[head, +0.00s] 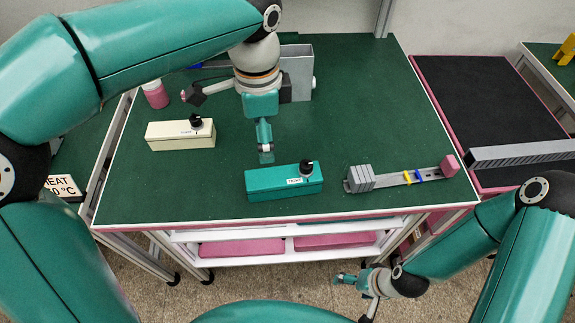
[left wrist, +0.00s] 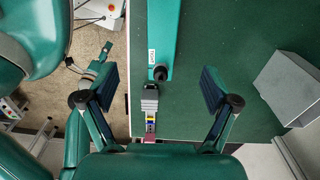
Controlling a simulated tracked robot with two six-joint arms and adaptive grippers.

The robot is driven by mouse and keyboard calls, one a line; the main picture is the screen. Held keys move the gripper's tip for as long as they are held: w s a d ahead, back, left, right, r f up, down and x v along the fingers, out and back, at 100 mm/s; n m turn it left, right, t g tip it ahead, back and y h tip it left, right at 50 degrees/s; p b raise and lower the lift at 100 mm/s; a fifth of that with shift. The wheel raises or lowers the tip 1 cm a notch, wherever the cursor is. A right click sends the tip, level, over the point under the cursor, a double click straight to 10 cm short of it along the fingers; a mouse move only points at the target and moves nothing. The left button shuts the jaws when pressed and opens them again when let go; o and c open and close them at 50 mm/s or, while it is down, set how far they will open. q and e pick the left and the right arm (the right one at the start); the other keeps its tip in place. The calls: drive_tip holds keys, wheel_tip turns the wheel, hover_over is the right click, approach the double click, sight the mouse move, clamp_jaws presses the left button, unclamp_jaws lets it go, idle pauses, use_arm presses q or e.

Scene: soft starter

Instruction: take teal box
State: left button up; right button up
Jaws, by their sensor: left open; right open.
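The teal box (head: 284,181) lies near the front edge of the green table, with a black knob and a white label on top. In the left wrist view the teal box (left wrist: 162,35) appears ahead, lined up between the spread fingers. My left gripper (left wrist: 159,74) is open and empty. In the head view it hangs over the table behind the box, apart from it, partly hidden by its own arm. My right gripper (head: 352,297) is open and empty, low in front of the table, away from the box.
A cream box (head: 181,134) with a black knob lies left. A rail with grey blocks (head: 360,178) and a pink end (head: 449,165) lies right of the teal box. A grey bin (head: 298,70) and a pink bottle (head: 155,94) stand farther back. Table between is clear.

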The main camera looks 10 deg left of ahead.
sight(270, 177)
use_arm(q)
wheel_tip(270, 177, down, 11)
drive_tip(key=shift+f+b, duration=0.15)
drive_tip(key=shift+b, duration=0.2)
drive_tip(key=shift+w+d+f+p, duration=0.1)
drive_tip(key=shift+w+f+p, duration=0.05)
drive_tip(key=shift+f, duration=1.2)
drive_tip(key=shift+w+d+f+p, duration=0.1)
drive_tip(key=shift+w+f+p, duration=0.05)
drive_tip(key=shift+f, duration=1.15)
drive_tip(key=c, duration=1.4)
drive_tip(key=shift+r, duration=0.15)
drive_tip(key=shift+c, duration=0.2)
